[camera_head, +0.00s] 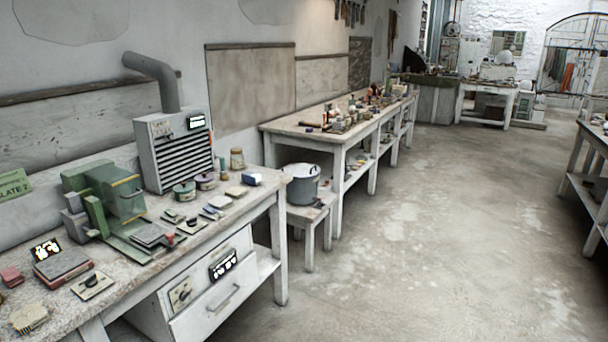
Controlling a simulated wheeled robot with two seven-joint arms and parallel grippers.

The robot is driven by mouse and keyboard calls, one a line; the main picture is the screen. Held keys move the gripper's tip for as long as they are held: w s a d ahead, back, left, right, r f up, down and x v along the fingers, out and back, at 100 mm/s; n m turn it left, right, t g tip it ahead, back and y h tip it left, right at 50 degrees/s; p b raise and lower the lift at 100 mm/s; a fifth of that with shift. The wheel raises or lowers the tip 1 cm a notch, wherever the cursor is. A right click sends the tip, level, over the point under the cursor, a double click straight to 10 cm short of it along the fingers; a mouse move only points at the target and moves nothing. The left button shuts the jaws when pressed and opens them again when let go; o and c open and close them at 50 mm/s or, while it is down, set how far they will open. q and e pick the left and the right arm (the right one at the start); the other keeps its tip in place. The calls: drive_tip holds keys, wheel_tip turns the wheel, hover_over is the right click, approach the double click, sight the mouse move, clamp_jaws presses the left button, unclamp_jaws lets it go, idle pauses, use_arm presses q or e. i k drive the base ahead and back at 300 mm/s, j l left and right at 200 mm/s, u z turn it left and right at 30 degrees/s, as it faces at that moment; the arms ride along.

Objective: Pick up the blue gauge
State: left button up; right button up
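A small blue block with a pale face (251,179) lies at the far right end of the near workbench (262,196). A flat pale-blue piece (220,201) lies to its left, nearer the bench's front edge, among other small items. At this size I cannot tell which of the two is the blue gauge. Neither of my grippers is in view, and nothing is seen touching either piece.
A green machine (115,195) and a grey vented unit (177,150) stand on the near bench. A stool (311,216) carrying a grey pot (302,186) stands past its end. A cluttered bench (290,127) follows behind. The floor (430,240) to the right is clear.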

sight(252, 179)
drive_tip(key=i+z, duration=0.4)
drive_tip(key=i, duration=1.1)
drive_tip(key=i+l+u, duration=0.1)
drive_tip(key=i+u, duration=0.2)
drive_tip(key=i+l+u, duration=0.15)
drive_tip(key=i+u, duration=0.15)
drive_tip(key=i, duration=0.2)
drive_tip(key=i+l+u, duration=1.3)
drive_tip(key=k+l, duration=0.05)
drive_tip(key=k, duration=0.05)
